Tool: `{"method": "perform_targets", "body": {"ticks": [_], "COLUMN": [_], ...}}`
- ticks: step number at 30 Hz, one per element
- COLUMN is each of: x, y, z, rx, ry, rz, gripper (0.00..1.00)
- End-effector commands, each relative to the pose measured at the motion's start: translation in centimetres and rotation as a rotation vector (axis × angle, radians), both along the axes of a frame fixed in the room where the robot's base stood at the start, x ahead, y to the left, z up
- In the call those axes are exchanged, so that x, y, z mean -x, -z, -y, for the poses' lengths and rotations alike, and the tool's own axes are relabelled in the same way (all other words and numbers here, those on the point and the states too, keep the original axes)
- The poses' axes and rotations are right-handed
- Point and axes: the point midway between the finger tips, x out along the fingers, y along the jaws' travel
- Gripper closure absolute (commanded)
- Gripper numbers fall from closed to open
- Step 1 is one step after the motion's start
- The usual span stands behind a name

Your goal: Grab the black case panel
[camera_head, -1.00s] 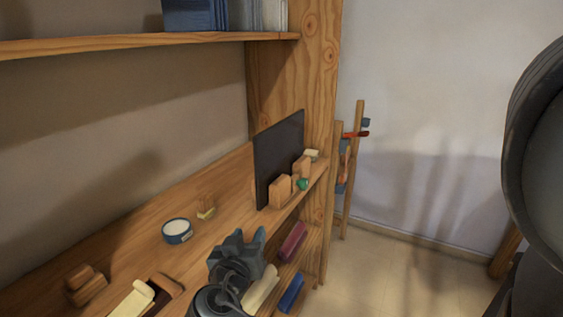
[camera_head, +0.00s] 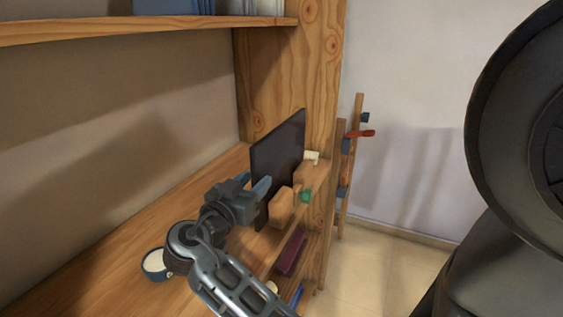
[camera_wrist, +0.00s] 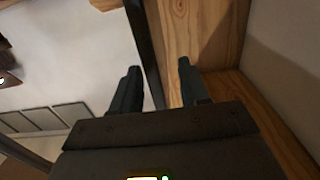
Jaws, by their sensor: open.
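The black case panel (camera_head: 281,150) stands upright on the wooden shelf near its right end, held at its foot by wooden blocks. My gripper (camera_head: 253,182) is open at the panel's near edge. One finger overlaps the panel's lower left part in the head view. In the wrist view the panel shows edge-on as a dark strip (camera_wrist: 147,45) between the two open fingers of my gripper (camera_wrist: 158,67), closer to the left finger. I cannot tell whether either finger touches it.
A wooden block (camera_head: 282,207) and a green item (camera_head: 305,196) sit right of the panel at the shelf's front edge. A wooden upright (camera_head: 319,60) closes the shelf's end.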

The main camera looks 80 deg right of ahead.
Motion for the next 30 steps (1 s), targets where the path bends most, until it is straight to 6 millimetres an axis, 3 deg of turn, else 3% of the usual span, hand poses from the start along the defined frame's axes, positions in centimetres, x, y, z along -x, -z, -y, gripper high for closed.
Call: {"method": "perform_targets", "body": {"ticks": [10,20,30], "x": [1.5,1.6,1.6], "y": [-0.4,-0.2,-0.2], "z": [4.2,4.8,4.8], "rx": [-0.001,-0.001,-0.001], "ry": [0.0,-0.001,-0.002], "rz": [-0.001,0.0,0.0], "gripper": [0.55,0.56,0.89]}}
